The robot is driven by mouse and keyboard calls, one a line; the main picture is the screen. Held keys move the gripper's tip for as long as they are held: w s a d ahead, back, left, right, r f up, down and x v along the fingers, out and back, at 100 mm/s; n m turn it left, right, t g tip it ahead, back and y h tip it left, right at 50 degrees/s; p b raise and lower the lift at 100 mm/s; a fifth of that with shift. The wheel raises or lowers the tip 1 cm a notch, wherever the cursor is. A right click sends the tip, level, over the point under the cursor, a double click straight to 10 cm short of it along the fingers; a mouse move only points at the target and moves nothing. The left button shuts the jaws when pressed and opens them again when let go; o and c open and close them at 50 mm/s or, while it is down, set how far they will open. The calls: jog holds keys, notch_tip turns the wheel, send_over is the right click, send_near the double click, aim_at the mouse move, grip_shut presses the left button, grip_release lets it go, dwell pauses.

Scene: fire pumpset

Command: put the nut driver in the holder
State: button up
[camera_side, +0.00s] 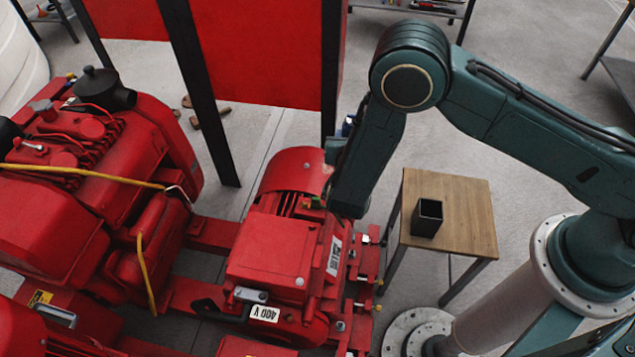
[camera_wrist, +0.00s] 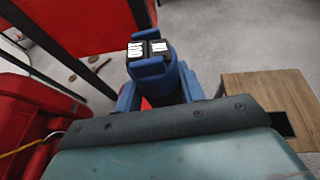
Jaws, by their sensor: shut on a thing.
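My blue gripper (camera_wrist: 150,62) shows in the wrist view with its dark, white-marked fingertips close together. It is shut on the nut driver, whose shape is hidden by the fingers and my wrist. In the side view my wrist hangs over the right end of the red motor. A small orange and green piece shows beside it; I cannot tell whether it belongs to the nut driver. The holder (camera_side: 428,218) is a black open-topped box standing upright on a small wooden table (camera_side: 465,195). My gripper is apart from it, to its left. The holder is partly hidden in the wrist view (camera_wrist: 283,123).
The red pumpset (camera_side: 270,250) with its motor fills the left and lower middle. A red panel on black posts (camera_side: 265,50) stands behind it. The wooden tabletop around the holder is clear. A gap of floor lies between motor and table.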

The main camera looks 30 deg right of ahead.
jog(key=s+d+r+m+g+h, duration=0.2)
jog(key=s+d+m+g, duration=0.3)
jog(key=s+d, duration=0.3)
jog(key=s+d+r+m+g+h, duration=0.3)
jog(key=s+d+r+m+g, duration=0.1)
jog(key=s+d, duration=0.5)
jog(key=shift+s+m+g, duration=0.25)
jog(key=shift+m+g, duration=0.45)
jog(key=shift+g, duration=0.2)
jog(key=shift+d+f, duration=0.1)
jog(key=shift+f, duration=0.05)
notch_tip(320, 180, down, 16)
jog(key=shift+f, duration=0.1)
jog(key=shift+f, duration=1.95)
